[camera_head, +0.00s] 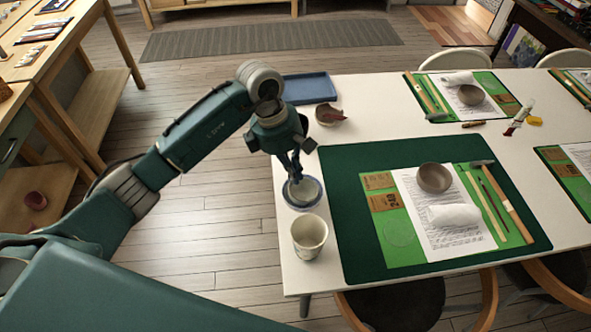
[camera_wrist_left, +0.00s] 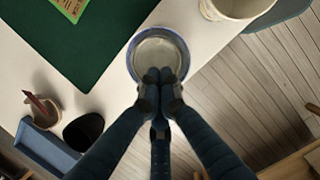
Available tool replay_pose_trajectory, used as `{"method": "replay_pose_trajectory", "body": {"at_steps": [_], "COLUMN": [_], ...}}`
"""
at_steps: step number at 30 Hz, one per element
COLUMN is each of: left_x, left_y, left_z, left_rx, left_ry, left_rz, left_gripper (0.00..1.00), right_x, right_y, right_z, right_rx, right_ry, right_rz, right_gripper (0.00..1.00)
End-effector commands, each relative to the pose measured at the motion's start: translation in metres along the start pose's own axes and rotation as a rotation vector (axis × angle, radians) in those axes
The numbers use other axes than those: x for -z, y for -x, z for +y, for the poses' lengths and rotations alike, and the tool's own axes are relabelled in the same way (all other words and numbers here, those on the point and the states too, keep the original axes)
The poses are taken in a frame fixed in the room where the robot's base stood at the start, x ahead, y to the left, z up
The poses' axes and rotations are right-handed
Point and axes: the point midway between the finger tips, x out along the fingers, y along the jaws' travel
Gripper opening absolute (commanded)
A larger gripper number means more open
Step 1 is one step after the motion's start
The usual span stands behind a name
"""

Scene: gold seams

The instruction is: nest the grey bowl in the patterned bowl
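The patterned bowl (camera_head: 303,205), pale with a blue rim, stands near the table's left edge. Its blue rim also shows in the left wrist view (camera_wrist_left: 131,62). A grey round surface (camera_wrist_left: 157,52) fills its inside and looks like the grey bowl sitting within; I cannot tell its exact seating. My left gripper (camera_head: 297,179) points down into the patterned bowl. In the left wrist view its fingertips (camera_wrist_left: 160,76) are close together at the near rim; whether they pinch the grey rim is hidden. Another grey-brown bowl (camera_head: 434,178) stands on the paper. My right gripper is out of view.
A white cup (camera_head: 309,238) stands just in front of the patterned bowl. A dark green mat (camera_head: 350,210) lies to the right. Behind are a small bowl with a reddish piece (camera_head: 330,115) and a blue tray (camera_head: 310,88). Open floor lies left of the table.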

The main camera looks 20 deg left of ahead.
Motion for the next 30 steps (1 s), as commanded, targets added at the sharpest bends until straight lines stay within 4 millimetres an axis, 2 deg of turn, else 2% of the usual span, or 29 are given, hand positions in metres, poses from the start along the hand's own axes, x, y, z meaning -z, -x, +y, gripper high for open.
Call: {"method": "replay_pose_trajectory", "body": {"at_steps": [6,12,25,30], "left_x": [-0.002,-0.002,-0.002,-0.015], "left_y": [-0.04,-0.062,-0.068,-0.074], "left_z": [-0.002,-0.001,0.0,0.001], "left_rx": [0.006,0.001,0.0,-0.002], "left_ry": [0.002,0.001,-0.001,-0.004], "left_rz": [-0.003,-0.004,-0.003,-0.004], "left_gripper": [0.0,0.0,0.0,0.0], "right_x": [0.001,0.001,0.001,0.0], "right_y": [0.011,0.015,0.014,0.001], "right_z": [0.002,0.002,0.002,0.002], "right_rx": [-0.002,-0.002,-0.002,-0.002], "right_ry": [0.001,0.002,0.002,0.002], "right_rz": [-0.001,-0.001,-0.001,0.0], "right_gripper": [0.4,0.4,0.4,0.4]}}
